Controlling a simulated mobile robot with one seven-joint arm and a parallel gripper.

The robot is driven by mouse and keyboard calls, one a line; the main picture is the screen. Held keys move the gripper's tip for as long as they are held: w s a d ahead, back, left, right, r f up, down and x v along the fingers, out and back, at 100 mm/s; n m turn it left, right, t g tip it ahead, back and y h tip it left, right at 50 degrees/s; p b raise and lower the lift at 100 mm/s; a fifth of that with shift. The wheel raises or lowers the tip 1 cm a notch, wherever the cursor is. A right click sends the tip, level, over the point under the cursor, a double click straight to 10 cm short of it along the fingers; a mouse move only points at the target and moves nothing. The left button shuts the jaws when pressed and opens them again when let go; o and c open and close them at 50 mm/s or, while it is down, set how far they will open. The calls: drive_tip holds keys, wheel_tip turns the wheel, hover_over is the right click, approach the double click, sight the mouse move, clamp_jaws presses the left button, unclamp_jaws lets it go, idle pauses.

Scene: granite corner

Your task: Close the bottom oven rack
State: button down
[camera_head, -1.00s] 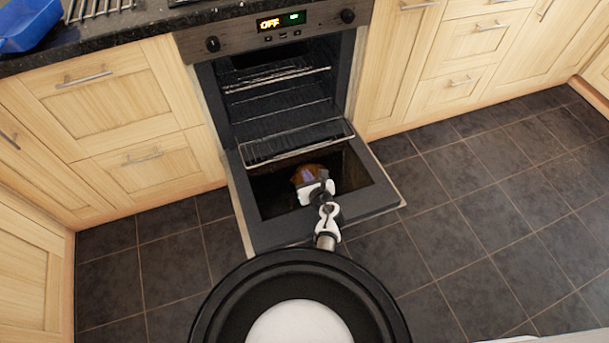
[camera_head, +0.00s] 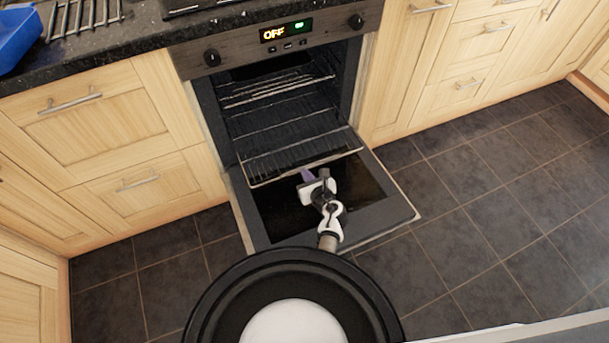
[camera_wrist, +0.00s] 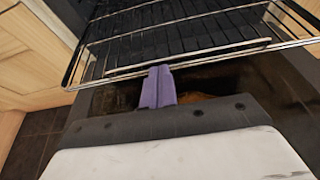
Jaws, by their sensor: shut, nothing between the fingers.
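The bottom oven rack (camera_head: 285,160) is a wire shelf that sticks out of the oven over the lowered door. A higher rack (camera_head: 278,92) sits inside the oven. My gripper (camera_head: 308,176) is over the open door, just in front of the bottom rack's front edge. In the wrist view, the purple fingers (camera_wrist: 158,86) are shut together and empty.
The oven door (camera_head: 375,208) is folded down flat in front of the oven. Wooden drawers (camera_head: 135,185) flank it on the left, and more cupboards (camera_head: 470,60) stand on the right. A blue container (camera_head: 15,40) is on the dark worktop. The tiled floor (camera_head: 480,200) on the right is clear.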

drive_tip(key=shift+w, duration=0.15)
idle(0.3)
drive_tip(key=w+a+b, duration=0.2)
drive_tip(key=w, duration=0.5)
drive_tip(key=w+a+b, duration=0.2)
drive_tip(key=w+a, duration=0.1)
drive_tip(key=w, duration=0.4)
drive_tip(key=w+a+b, duration=0.2)
drive_tip(key=w+b, duration=0.1)
drive_tip(key=w, duration=0.5)
drive_tip(key=shift+a, duration=0.15)
drive_tip(key=shift+w+a, duration=0.15)
drive_tip(key=shift+w, duration=0.35)
drive_tip(key=shift+r, duration=0.25)
drive_tip(key=shift+w+r, duration=0.15)
